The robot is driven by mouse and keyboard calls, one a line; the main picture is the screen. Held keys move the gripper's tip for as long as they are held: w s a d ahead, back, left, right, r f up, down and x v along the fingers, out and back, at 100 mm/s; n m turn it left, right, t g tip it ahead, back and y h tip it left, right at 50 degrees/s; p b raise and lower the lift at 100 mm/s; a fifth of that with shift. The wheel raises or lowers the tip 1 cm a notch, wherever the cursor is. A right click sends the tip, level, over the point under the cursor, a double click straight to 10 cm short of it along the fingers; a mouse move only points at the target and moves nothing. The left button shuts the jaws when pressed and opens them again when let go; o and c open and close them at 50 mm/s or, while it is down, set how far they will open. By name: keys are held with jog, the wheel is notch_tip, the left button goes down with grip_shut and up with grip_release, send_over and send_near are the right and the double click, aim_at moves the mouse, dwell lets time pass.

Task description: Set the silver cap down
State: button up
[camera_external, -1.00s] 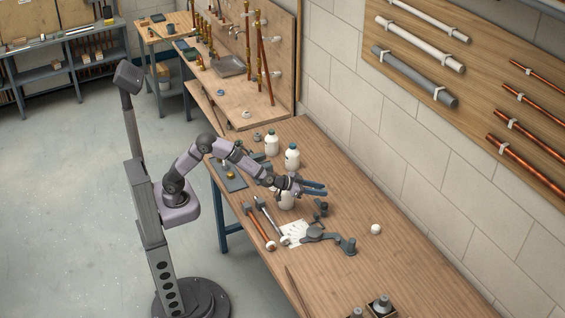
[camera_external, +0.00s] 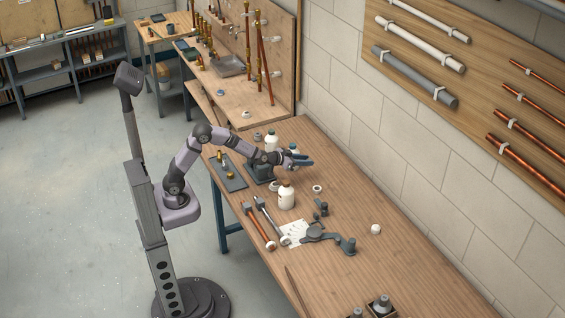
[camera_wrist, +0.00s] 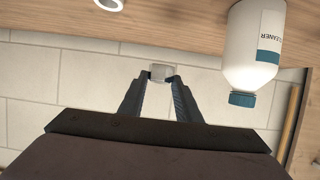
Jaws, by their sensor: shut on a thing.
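My gripper (camera_external: 308,162) is held level above the back part of the workbench, pointing toward the block wall. In the wrist view its two dark fingers (camera_wrist: 160,80) close on the silver cap (camera_wrist: 161,71), a small, pale, shiny piece at the fingertips. The cap is clear of the bench, with the wall behind it. In the external view the cap is too small to make out at the fingertips.
White bottles stand near the arm: one (camera_external: 272,141) behind it, one (camera_external: 287,197) in front. A labelled cleaner bottle (camera_wrist: 253,50) is right of the fingers.

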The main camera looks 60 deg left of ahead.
aim_at(304, 181)
jog(key=shift+f, duration=4.9)
jog(key=shift+f+b, duration=0.15)
jog(key=shift+b, duration=0.2)
jog(key=o, duration=1.2)
jog(key=shift+c, duration=0.2)
jog(key=shift+r, duration=0.3)
jog(key=v, duration=1.2)
jog(key=shift+f+b, duration=0.1)
jog(key=shift+b, duration=0.25)
